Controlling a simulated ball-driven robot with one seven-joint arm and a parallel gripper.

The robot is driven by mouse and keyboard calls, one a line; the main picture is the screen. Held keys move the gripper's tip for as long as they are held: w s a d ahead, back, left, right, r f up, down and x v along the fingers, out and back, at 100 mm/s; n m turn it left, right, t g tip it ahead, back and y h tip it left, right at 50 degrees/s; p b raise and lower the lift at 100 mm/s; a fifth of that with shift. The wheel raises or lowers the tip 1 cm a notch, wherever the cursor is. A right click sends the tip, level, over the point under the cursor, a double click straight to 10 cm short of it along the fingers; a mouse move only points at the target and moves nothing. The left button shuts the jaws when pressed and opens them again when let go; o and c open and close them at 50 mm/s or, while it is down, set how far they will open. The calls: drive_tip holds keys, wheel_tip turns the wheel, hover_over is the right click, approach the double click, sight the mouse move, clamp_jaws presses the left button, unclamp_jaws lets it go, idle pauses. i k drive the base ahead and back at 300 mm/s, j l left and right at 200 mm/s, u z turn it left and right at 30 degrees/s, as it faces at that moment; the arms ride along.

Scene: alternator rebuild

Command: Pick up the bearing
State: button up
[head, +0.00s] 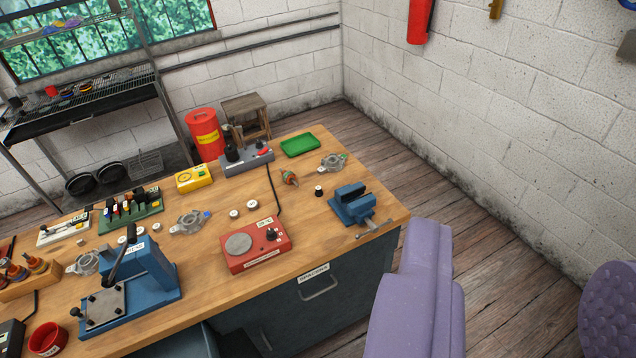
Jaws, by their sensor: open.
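Two small pale round pieces that look like bearings lie in the middle of the wooden bench, one at the left (234,213) and one just behind it to the right (251,204). I cannot tell for sure which is the bearing. More small round pieces (139,229) lie farther left, partly behind the blue press. My gripper (520,252) shows at the lower right as two purple fingers spread wide apart. It is open and empty, off the bench's right end, with the floor and wall behind it. It touches nothing on the bench.
A red hotplate-like box (256,246) stands in front of the round pieces. A blue vise (354,206) sits at the bench's right end, and a tall blue press (150,272) at left. A green tray (299,145) lies behind. Bare wood (300,218) separates hotplate and vise.

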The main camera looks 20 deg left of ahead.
sight(252, 205)
drive_tip(key=i+u, duration=0.15)
drive_tip(key=i, duration=0.45)
drive_tip(key=i+l+u, duration=0.15)
drive_tip(key=i, duration=0.45)
drive_tip(key=i+j+u, duration=0.2)
drive_tip(key=i, duration=0.25)
drive_tip(key=i+j+u, duration=0.2)
drive_tip(key=i, duration=0.3)
